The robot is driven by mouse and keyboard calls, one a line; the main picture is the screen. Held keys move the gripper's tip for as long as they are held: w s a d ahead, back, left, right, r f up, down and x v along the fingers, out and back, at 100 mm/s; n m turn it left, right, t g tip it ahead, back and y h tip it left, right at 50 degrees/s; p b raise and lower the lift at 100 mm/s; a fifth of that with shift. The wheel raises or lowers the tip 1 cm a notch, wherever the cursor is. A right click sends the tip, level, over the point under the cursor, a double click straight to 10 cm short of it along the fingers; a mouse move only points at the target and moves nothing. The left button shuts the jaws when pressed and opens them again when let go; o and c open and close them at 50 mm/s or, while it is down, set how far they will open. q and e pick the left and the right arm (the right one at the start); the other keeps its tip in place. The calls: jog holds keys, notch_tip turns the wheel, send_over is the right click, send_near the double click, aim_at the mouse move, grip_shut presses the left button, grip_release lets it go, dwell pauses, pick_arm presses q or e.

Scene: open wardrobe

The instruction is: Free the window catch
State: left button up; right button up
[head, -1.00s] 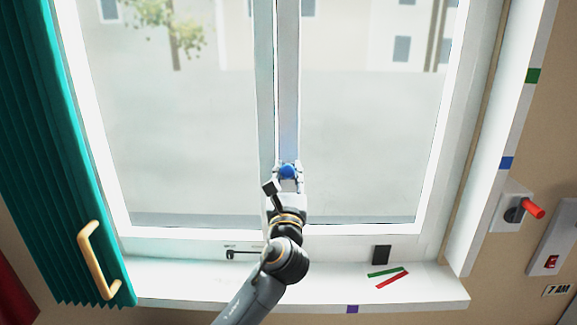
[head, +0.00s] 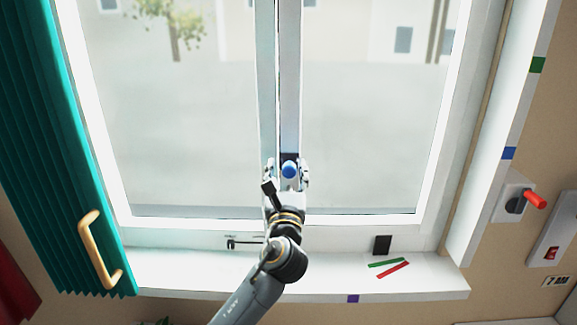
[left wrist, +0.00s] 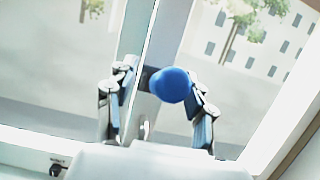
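A round blue knob (head: 290,170) sits on a dark plate on the window's middle upright, low on the closed-looking window. It also shows in the left wrist view (left wrist: 171,85). My left gripper (head: 287,172) is at the knob with its fingers spread on either side. In the left wrist view the gripper (left wrist: 160,115) is open; the left finger is clear of the knob, the right finger is close to it, and I cannot tell if they touch. A small black latch-like fitting (head: 240,243) is on the lower frame. My right gripper is not in view.
The white sill (head: 330,275) holds a green strip (head: 386,262) and a red strip (head: 393,270). A black block (head: 382,245) is behind them. A teal shutter with a tan handle (head: 95,250) is at left. A red-handled switch (head: 534,199) is on the right wall.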

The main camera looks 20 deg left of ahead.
pick_arm(q)
jog(key=shift+d, duration=0.2)
jog(key=shift+s+d+f, duration=0.15)
jog(key=shift+s+f, duration=0.05)
jog(key=shift+s, duration=0.5)
jog(key=p+v, duration=0.1)
jog(key=v, duration=0.5)
jog(key=shift+s, duration=0.3)
